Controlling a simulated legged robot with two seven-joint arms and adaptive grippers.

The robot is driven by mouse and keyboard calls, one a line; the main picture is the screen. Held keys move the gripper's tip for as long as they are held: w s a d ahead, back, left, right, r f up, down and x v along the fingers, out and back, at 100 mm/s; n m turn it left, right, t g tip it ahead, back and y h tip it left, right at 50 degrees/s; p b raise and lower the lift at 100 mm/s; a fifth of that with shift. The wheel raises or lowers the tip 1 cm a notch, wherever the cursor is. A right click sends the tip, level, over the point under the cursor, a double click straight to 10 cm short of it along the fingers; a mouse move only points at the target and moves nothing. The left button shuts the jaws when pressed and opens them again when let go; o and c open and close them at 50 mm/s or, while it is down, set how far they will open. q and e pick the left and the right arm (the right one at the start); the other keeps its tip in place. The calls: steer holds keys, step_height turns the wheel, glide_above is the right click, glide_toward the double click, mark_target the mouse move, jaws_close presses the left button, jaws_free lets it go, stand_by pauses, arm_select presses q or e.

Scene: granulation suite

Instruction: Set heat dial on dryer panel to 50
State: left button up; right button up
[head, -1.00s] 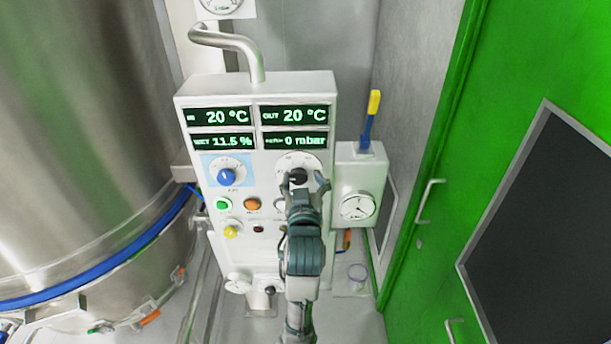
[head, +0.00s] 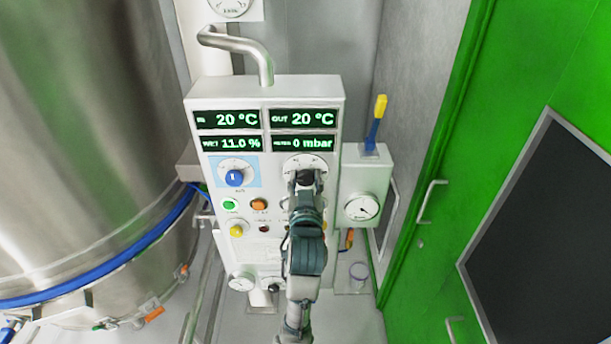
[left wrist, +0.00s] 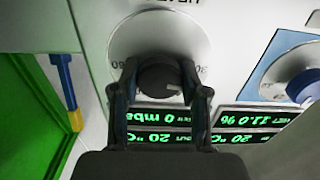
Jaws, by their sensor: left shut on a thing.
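The dryer panel (head: 240,270) is a white upright box with green readouts: 20 °C in, 20 °C out, 11.0 % and 0 mbar. The black heat dial (head: 306,178) with its pale round scale (head: 304,160) sits below the 0 mbar readout. My left gripper (head: 306,182) is shut on the dial. In the left wrist view the two fingers (left wrist: 158,85) lie on either side of the dark dial (left wrist: 160,80); that view is upside down. Most of the scale's numbers are hidden or too small to read. My right gripper is not in view.
A blue dial (head: 234,178) is left of the heat dial, with green (head: 229,205), orange (head: 259,204) and yellow (head: 236,230) buttons below. A steel vessel (head: 80,120) stands left. A gauge box (head: 364,185) and green door (head: 540,60) are right.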

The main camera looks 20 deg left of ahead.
arm_select(q)
steer(key=m+p, duration=0.2)
steer(key=p, duration=0.1)
steer(key=shift+m, duration=0.3)
steer(key=m+p, duration=0.6)
steer(key=p, duration=0.2)
steer(key=shift+f, duration=0.1)
steer(key=shift+m+p, duration=0.55)
steer(key=shift+m, duration=0.55)
steer(key=shift+f+m, duration=0.15)
steer(key=shift+m, duration=1.65)
steer(key=m, duration=0.5)
steer(key=shift+f+m, duration=0.1)
steer(key=shift+m, duration=1.2)
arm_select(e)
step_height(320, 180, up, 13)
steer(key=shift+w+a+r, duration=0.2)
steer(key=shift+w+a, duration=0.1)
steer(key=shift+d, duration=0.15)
